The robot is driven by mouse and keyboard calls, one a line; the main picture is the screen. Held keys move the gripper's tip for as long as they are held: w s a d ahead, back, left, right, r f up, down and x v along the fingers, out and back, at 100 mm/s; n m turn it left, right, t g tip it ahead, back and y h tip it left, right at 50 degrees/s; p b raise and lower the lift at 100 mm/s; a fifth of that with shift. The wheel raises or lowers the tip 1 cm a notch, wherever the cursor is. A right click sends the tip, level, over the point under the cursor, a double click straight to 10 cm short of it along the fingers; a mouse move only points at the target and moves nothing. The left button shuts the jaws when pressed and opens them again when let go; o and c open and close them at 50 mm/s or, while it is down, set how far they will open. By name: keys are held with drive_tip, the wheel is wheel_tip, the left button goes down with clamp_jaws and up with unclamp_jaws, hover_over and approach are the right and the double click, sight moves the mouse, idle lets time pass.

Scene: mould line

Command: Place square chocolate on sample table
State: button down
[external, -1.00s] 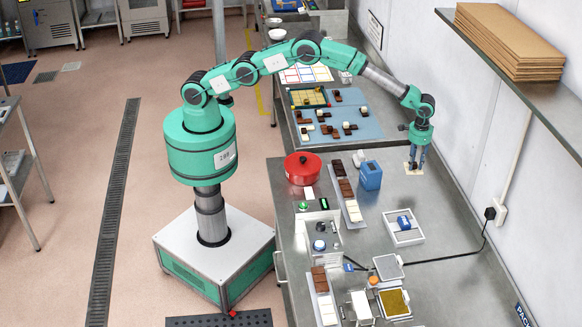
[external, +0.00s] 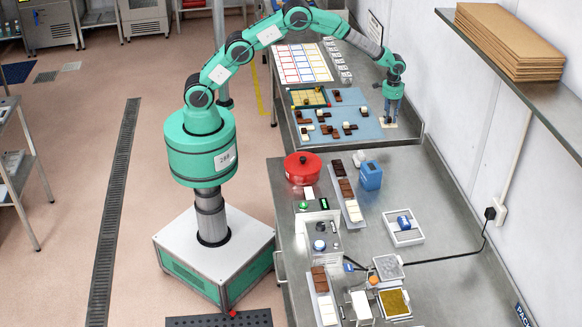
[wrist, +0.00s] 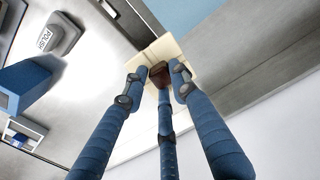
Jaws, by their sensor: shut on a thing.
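My gripper (external: 389,117) is at the right edge of the blue mat on the far worktop. Its fingers (wrist: 161,80) are closed in the wrist view. They hold the square chocolate, a cream square plate (wrist: 146,60) with a brown piece (wrist: 159,76) between the fingertips. The fingers hide part of it. The cream square also shows below my gripper in the external view (external: 387,125). I cannot tell how high it is above the surface. No table is visibly labelled as the sample table.
Several dark and white pieces lie on the blue mat (external: 372,117), beside a yellow grid board (external: 309,97). A red pot (external: 303,168) and a blue box (external: 370,176) stand on the nearer worktop (external: 440,215). The wall borders the right side.

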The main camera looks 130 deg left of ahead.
drive_tip(key=s+a, duration=0.3)
drive_tip(key=s, duration=0.7)
drive_tip(key=s+a, duration=0.3)
drive_tip(key=s, duration=0.7)
drive_tip(key=s+a+b, duration=0.1)
drive_tip(key=s+a, duration=0.2)
drive_tip(key=s, duration=0.7)
drive_tip(key=shift+f+n, duration=0.3)
drive_tip(key=shift+d, duration=0.1)
drive_tip(key=shift+n, duration=0.4)
drive_tip(key=shift+f, duration=3.15)
drive_tip(key=shift+f, duration=1.9)
